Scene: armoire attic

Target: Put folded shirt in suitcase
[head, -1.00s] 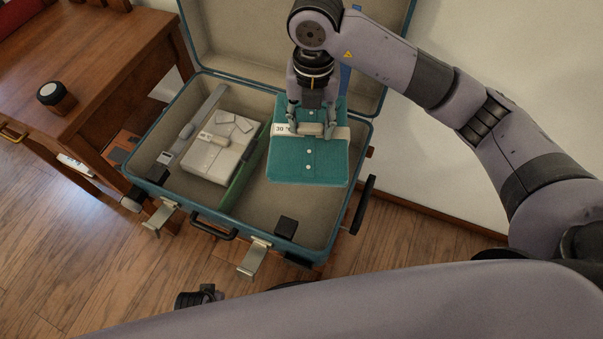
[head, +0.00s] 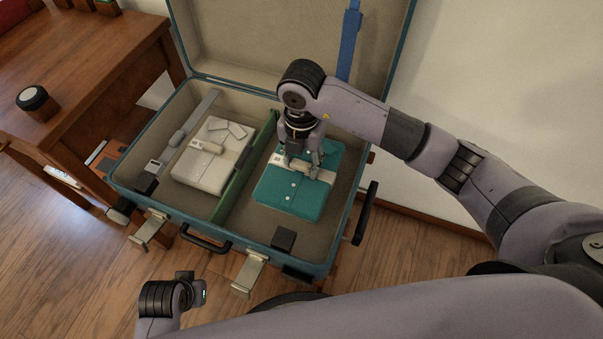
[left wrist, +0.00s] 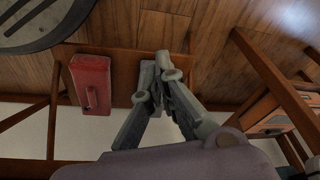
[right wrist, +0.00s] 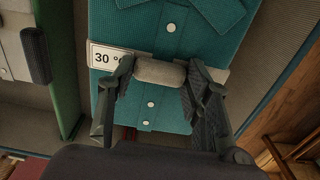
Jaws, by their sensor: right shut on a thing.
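A teal folded shirt (head: 290,197) with a pale band and a grey grip roll lies in the right compartment of the open blue suitcase (head: 200,232). It also shows in the right wrist view (right wrist: 165,45), with a "30 °" label on its band. My right gripper (head: 304,165) is over the shirt, shut on the roll of its band; in the right wrist view the fingers (right wrist: 158,75) are on both ends of the roll. Whether the shirt rests fully on the suitcase floor is hard to tell. My left gripper (left wrist: 165,75) has its fingertips close together, with nothing seen between them.
A white folded shirt (head: 212,160) lies in the left compartment, left of the green divider (head: 245,165). A grey strap (head: 185,130) lies beside it. The lid (head: 270,45) stands open behind. A wooden desk (head: 80,65) stands at left, and a wall at right.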

